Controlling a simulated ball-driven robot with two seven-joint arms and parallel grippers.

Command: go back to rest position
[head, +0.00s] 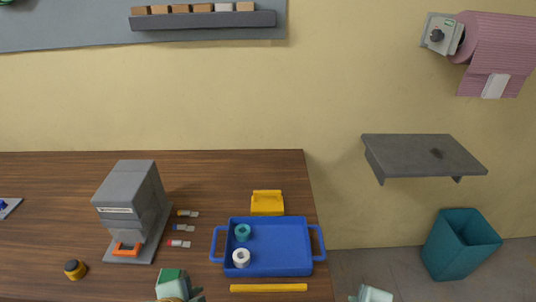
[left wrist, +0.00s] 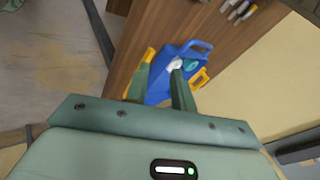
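My left gripper (head: 180,287) shows at the bottom edge of the head view, in front of the table and left of the blue tray (head: 280,270). In the left wrist view its two fingers (left wrist: 162,92) are apart, with nothing between them; the blue tray (left wrist: 160,92) appears beyond them. My right gripper (head: 372,294) is only partly in the head view, at the bottom edge right of the table. Its fingertips cannot be made out.
The tray holds a teal ring (head: 243,232) and a white ring (head: 241,258). A yellow bar (head: 268,288), a yellow block (head: 267,202), a grey machine (head: 128,205) and several small tubes (head: 184,228) surround it. A shelf (head: 425,155) and teal bin (head: 460,245) stand right.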

